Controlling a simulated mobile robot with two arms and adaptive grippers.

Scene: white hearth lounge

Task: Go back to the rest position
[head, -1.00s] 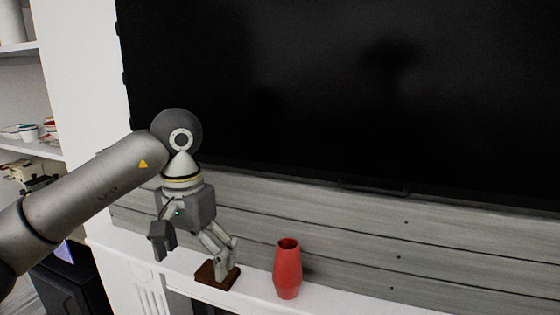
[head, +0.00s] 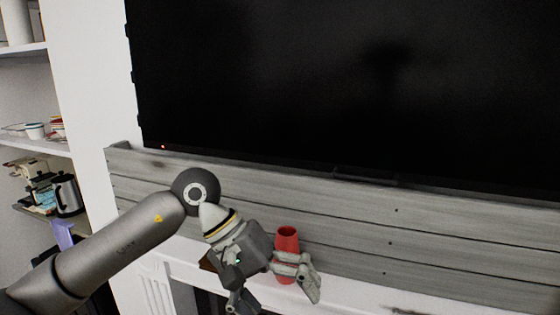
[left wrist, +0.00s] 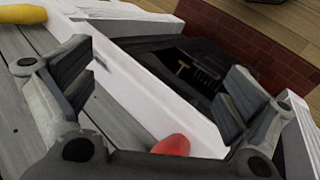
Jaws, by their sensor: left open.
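My left gripper (head: 277,296) is open and empty, with its jaws tilted toward the lower right in the head view. It is in front of the red vase (head: 287,240), hiding the vase's lower part; I cannot tell whether they touch. A small brown block (head: 207,261) is mostly hidden behind the gripper. In the left wrist view the gripper's fingers (left wrist: 160,85) are spread apart with nothing between the pads, and a red rounded part (left wrist: 172,145), likely the vase, shows at the bottom. My right gripper is in neither view.
A white mantel (head: 350,291) runs below grey planks (head: 350,220) and a large black TV (head: 350,90). White shelves (head: 35,146) with dishes and appliances stand at the left. A yellow object (left wrist: 22,14) and brick hearth (left wrist: 225,38) show in the wrist view.

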